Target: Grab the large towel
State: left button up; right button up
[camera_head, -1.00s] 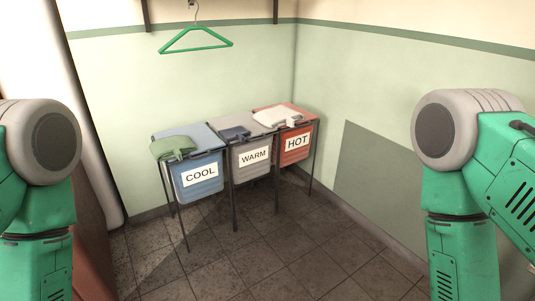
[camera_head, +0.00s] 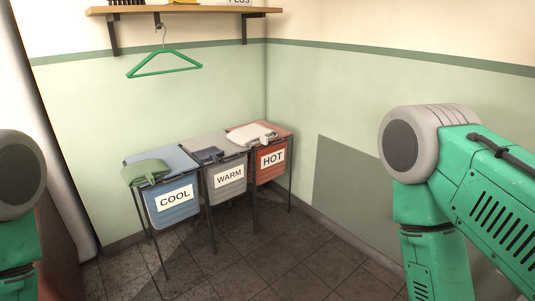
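Three folded cloths lie on the lids of the bins in the corner. A green cloth (camera_head: 146,172) rests on the blue bin marked COOL and hangs over its left front edge. A small dark blue-grey cloth (camera_head: 207,155) lies on the grey bin marked WARM. A white cloth (camera_head: 254,134) lies on the red bin marked HOT. I cannot tell for sure which is the large towel. Parts of my two green arms show at the left and right edges. Neither gripper is in view, and both visible arm parts are well apart from the cloths.
The blue bin (camera_head: 173,202), grey bin (camera_head: 225,179) and red bin (camera_head: 270,162) stand side by side on thin dark legs. A green hanger (camera_head: 164,66) hangs below a wooden shelf (camera_head: 184,12). The tiled floor (camera_head: 250,262) before the bins is clear.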

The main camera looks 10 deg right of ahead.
aim_at(252, 135)
jog(key=i+l, duration=0.1)
jog(key=i, duration=0.35)
jog(key=i+l, duration=0.15)
jog(key=i, duration=0.3)
jog(key=i+z, duration=0.3)
jog(key=i, duration=0.25)
jog(key=i+z, duration=0.25)
jog(key=i, duration=0.35)
jog(key=i+j+z, duration=0.3)
jog(key=i, duration=0.25)
jog(key=l+z, duration=0.1)
jog(key=z, duration=0.3)
